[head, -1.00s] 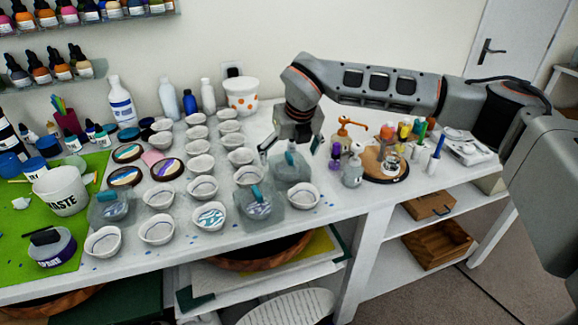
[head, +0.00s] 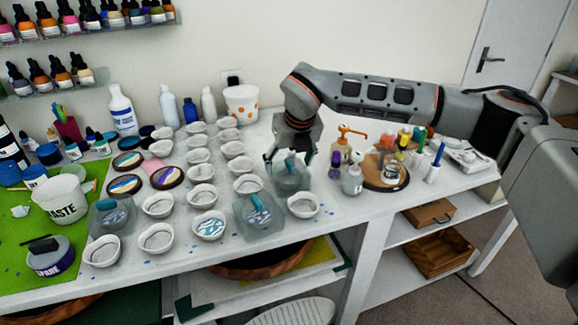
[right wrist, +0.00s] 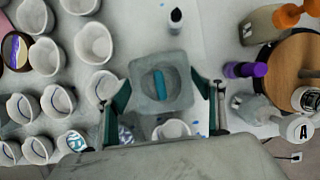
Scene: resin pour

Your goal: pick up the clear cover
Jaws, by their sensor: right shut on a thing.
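The clear cover (head: 291,180) is a see-through square piece with a teal handle, at the right end of the rows of bowls. In the right wrist view the cover (right wrist: 175,101) lies between my fingers, its teal handle in the middle. My right gripper (head: 289,159) is over it, shut on the cover with a finger at either side; it also shows in the right wrist view (right wrist: 162,95). Two similar covers with teal handles stand over bowls, one at centre front (head: 260,222) and one at left (head: 112,218). My left gripper is not in view.
Several white bowls (head: 157,206) stand in rows left of the gripper. A white bowl (head: 303,205) is just in front of the held cover.

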